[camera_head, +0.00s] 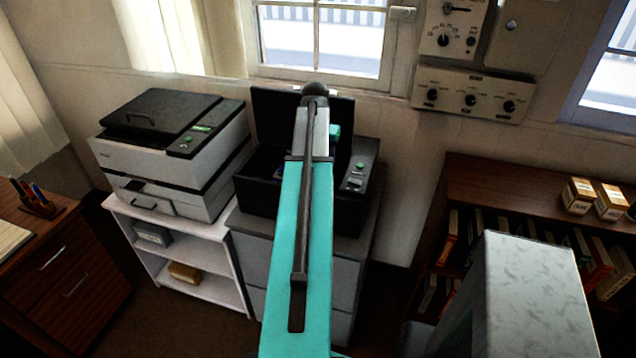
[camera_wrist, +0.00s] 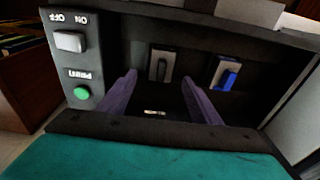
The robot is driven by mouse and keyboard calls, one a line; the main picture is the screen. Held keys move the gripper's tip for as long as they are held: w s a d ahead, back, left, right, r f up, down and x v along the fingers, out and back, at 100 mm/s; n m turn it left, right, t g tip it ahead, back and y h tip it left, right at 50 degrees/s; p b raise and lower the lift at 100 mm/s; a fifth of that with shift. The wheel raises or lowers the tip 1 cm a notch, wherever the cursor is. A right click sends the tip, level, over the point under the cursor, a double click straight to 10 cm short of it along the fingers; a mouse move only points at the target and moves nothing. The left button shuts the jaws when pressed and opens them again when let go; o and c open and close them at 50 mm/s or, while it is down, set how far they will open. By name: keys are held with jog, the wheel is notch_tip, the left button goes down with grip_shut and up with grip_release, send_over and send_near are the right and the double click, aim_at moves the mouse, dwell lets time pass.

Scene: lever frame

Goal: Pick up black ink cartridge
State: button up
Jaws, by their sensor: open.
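The black ink cartridge (camera_wrist: 161,68) sits in a slot in the printer, in the upper middle of the wrist view. A blue cartridge (camera_wrist: 228,78) sits in the slot to its right. My gripper (camera_wrist: 161,81) has its two purple fingers spread apart and is empty. The black cartridge appears between and just beyond the fingertips. In the head view, my teal arm reaches into the black printer (camera_head: 262,194), whose lid (camera_head: 276,112) is raised. The arm hides the cartridges and most of the gripper there.
The printer panel has an ON/OFF switch (camera_wrist: 70,42) and a green PRINT button (camera_wrist: 82,92), left of my gripper in the wrist view. A white and black copier (camera_head: 150,155) stands left of the printer. A brown bookcase (camera_head: 500,190) stands at right.

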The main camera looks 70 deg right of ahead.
dwell(0.3)
jog(key=shift+w+f+p, duration=0.1)
jog(key=shift+f+p, duration=0.9)
jog(key=shift+f, duration=0.4)
jog(key=shift+d+f+p, duration=0.1)
jog(key=shift+f+p, duration=0.25)
jog(key=shift+f, duration=0.85)
jog(key=c, duration=1.1)
jog(key=shift+c, duration=0.2)
jog(key=shift+r, duration=0.2)
jog(key=shift+r+b, duration=1.7)
jog(key=shift+r, duration=3.1)
